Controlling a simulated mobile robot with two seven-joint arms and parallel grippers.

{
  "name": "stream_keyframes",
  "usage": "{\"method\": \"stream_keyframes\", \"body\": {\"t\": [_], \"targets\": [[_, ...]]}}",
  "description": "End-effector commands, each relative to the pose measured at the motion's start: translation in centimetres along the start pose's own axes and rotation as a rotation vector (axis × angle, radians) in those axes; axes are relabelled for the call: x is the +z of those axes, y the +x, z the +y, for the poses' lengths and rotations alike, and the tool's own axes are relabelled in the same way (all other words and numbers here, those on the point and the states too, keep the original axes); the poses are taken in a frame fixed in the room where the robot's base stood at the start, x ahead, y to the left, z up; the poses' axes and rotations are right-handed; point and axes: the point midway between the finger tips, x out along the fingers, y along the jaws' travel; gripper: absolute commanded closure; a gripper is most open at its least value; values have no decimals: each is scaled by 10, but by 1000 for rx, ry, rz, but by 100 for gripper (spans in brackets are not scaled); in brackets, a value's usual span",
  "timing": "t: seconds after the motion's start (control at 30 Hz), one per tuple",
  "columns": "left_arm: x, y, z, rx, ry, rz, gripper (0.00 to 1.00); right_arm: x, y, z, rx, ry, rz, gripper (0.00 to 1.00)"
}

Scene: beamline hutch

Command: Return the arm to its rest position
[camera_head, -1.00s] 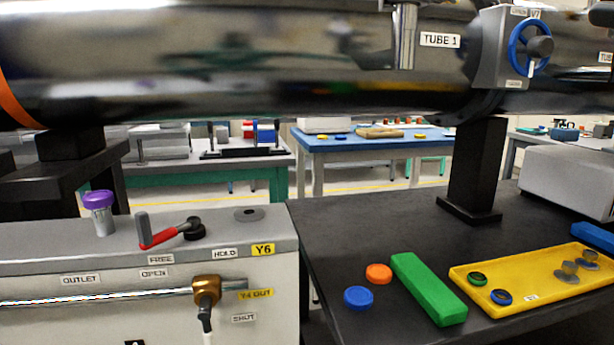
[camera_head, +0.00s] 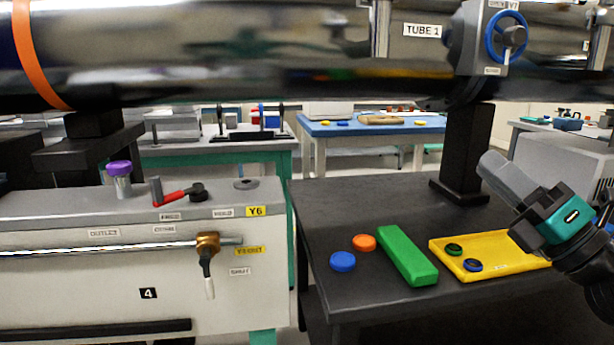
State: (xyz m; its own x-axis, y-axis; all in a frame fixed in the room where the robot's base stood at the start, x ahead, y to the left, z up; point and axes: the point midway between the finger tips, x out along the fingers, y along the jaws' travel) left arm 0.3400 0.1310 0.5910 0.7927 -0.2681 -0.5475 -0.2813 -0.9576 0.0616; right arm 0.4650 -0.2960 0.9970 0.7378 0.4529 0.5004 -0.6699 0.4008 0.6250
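My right gripper (camera_head: 494,166) and its arm show at the right edge of the head view. The grey fingers point up and left from a dark and teal body. They stand in front of the black table's right part and hide part of the yellow tray (camera_head: 487,247). The fingers are seen side-on as one grey block, so whether they are open or shut cannot be told. I see nothing held in them. My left gripper and arm are not in view.
A steel tube (camera_head: 250,60) with a blue handwheel (camera_head: 506,37) runs across the top. A black post (camera_head: 468,145) stands on the table (camera_head: 390,300) near the gripper. A green block (camera_head: 407,255), orange disc (camera_head: 364,242) and blue disc (camera_head: 342,261) lie on the table. A cabinet (camera_head: 100,290) stands left.

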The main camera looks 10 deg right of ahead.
Motion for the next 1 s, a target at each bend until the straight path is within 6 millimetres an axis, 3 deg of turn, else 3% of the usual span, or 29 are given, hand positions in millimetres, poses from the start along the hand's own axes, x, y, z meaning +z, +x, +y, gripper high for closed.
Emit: {"method": "stream_keyframes", "body": {"t": [0.03,0.1,0.2,0.3,0.47,0.57,0.63,0.7,1.0], "targets": [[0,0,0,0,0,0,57,-28,-16,-31,-78,260,-71,85],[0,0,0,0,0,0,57,-62,-38,-65,-188,568,-174,85],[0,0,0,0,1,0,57,-117,-74,-104,-353,941,-313,85],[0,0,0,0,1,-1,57,-178,-112,-129,-526,1265,-447,85],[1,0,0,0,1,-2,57,-283,-173,-136,-818,1713,-658,85],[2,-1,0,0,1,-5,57,-349,-207,-119,-1013,1962,-788,85],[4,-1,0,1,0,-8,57,-394,-228,-98,-1154,2128,-876,85],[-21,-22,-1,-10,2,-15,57,-364,-212,-82,-1136,2098,-879,85],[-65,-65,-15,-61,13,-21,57,-312,-196,-49,-1119,2047,-917,85]]}}
